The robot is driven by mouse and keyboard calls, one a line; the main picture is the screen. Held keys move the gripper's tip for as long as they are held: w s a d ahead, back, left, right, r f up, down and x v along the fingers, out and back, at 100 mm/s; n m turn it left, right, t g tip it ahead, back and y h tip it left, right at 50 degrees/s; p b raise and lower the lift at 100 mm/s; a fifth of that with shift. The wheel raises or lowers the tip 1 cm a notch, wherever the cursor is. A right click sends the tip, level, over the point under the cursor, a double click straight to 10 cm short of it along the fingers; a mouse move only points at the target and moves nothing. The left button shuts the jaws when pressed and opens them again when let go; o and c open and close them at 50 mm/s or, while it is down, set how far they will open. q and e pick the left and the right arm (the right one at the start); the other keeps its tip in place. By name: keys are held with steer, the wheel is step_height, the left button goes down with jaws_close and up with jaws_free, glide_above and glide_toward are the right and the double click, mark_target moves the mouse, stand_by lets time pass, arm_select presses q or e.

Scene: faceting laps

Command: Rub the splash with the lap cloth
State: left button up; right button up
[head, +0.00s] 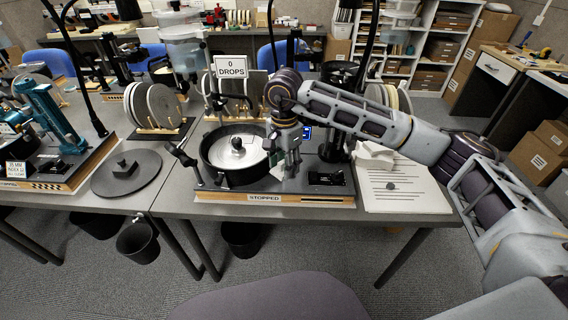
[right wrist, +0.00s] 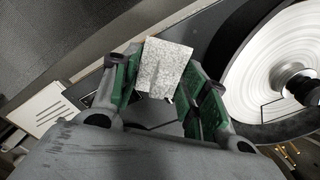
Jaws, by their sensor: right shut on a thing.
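My right gripper (head: 291,172) hangs over the faceting machine, just right of its round lap (head: 222,152). In the right wrist view its green-padded fingers (right wrist: 165,85) are shut on a flat, pale grey speckled piece, the lap cloth (right wrist: 166,62), which sticks out past the fingertips. In the head view the gripper mostly hides the cloth. I cannot make out the splash for certain. A small dark spot (head: 390,186) lies on the paper sheet right of the machine; I cannot tell if it is the splash. My left gripper is out of view.
The machine's wooden front edge (head: 325,201) carries a STOPPED label (head: 264,197). A 0 DROPS sign (head: 231,66) stands behind the lap. A paper sheet (head: 420,195) lies at the right. A dark round plate (head: 126,180) and another machine (head: 45,150) are at the left.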

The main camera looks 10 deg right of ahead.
steer(key=shift+r+p, duration=0.5)
steer(key=shift+r, duration=0.95)
